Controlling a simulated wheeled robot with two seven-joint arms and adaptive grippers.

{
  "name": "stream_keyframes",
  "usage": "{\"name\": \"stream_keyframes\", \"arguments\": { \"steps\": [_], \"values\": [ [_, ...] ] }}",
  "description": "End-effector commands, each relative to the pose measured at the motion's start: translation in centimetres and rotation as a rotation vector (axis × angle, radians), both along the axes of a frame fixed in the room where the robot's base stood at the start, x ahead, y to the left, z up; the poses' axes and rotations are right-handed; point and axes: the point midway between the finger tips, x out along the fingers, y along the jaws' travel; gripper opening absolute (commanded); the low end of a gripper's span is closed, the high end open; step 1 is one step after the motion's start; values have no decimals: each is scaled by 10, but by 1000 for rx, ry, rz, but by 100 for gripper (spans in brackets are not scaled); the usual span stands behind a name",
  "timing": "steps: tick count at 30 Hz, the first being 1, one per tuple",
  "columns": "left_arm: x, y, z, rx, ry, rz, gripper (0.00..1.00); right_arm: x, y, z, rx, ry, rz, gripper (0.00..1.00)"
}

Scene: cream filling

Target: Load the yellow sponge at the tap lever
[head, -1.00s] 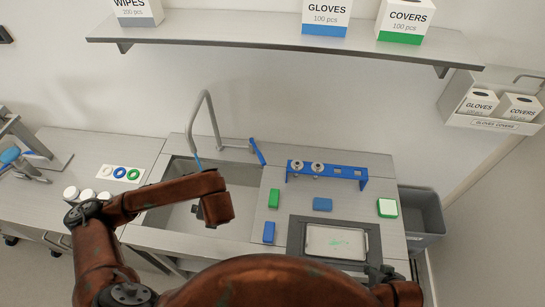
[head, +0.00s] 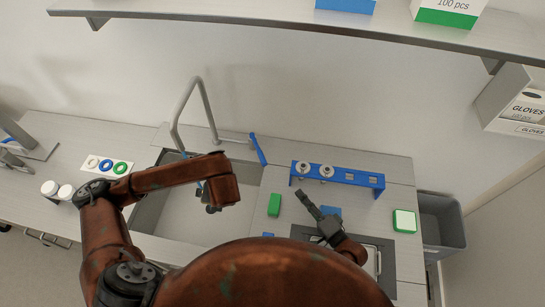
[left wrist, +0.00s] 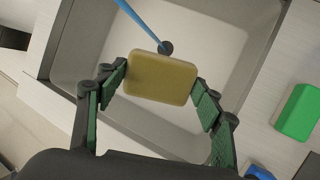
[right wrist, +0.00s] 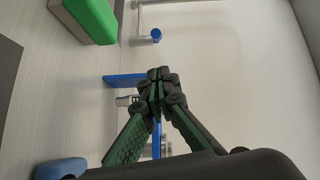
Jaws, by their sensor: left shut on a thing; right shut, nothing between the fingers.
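My left gripper (head: 211,204) is over the sink (head: 150,212). In the left wrist view it is shut on the yellow sponge (left wrist: 160,77), which sits between the green-padded fingers above the basin. The sponge is hidden by the arm in the head view. The blue tap lever (head: 258,149) stands upright behind the sink, right of the grey tap spout (head: 188,95); it also shows in the right wrist view (right wrist: 155,36). My right gripper (head: 308,201) is shut and empty over the right counter, apart from the lever. Its fingertips meet in the right wrist view (right wrist: 160,78).
A green block (head: 274,204), a blue block (head: 331,212) and a green-white block (head: 404,221) lie on the right counter. A blue rack (head: 368,178) stands behind them. A grey bin (head: 442,222) is at right.

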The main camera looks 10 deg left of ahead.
Motion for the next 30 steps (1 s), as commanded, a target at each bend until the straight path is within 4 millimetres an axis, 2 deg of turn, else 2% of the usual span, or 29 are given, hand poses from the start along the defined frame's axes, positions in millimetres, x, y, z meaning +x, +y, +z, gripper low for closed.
{"name": "stream_keyframes", "arguments": {
  "steps": [5, 24, 30],
  "values": [
    [2, -2, 7, 0, -2, -6, 41, 19, 18, 3, 3, -1, -5, 0],
    [1, -1, 20, 0, -2, -2, 41, 113, 111, -5, -3, -3, -1, 0],
    [0, -1, 21, 0, -3, -1, 41, 132, 129, -7, -5, -4, -2, 0]
  ]
}}
